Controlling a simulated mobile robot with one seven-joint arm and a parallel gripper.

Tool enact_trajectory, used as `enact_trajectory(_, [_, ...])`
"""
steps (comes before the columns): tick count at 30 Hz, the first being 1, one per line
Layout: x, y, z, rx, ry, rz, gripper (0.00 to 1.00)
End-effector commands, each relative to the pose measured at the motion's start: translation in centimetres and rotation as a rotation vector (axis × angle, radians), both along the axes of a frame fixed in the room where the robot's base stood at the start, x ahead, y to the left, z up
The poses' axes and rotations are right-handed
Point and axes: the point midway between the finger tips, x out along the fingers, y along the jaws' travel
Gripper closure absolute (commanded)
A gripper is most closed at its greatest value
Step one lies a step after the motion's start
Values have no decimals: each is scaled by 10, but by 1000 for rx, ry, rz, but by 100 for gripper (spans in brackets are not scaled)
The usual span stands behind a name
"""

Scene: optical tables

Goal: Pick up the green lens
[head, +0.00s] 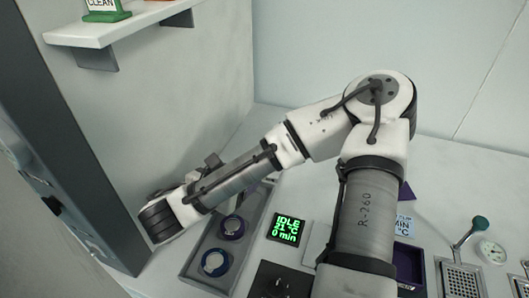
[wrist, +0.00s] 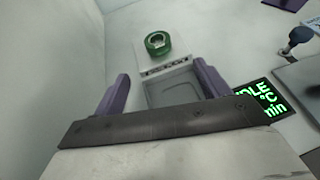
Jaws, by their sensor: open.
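The green lens (wrist: 158,43) shows in the wrist view as a thick green ring with a pale centre. It sits on a light block or tray end with small dark lettering, beyond my fingertips. My gripper (wrist: 162,86) is open, with its two purple fingers apart and nothing held between them. An empty grey recess (wrist: 176,88) shows between the fingers, and the lens is apart from both of them. In the head view I cannot make out the green lens; my arm covers the area at the far end of the tray.
A wall shelf (head: 130,24) is at upper left. A gauge (head: 491,252) is far right.

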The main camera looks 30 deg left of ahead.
Motion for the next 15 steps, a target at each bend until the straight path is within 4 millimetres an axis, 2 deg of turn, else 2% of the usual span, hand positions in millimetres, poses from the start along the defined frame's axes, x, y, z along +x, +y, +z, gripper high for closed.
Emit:
enact_trajectory(10, [48,1,-20,1,6,-8,25])
enact_trajectory(15, [60,4,-27,2,7,-1,25])
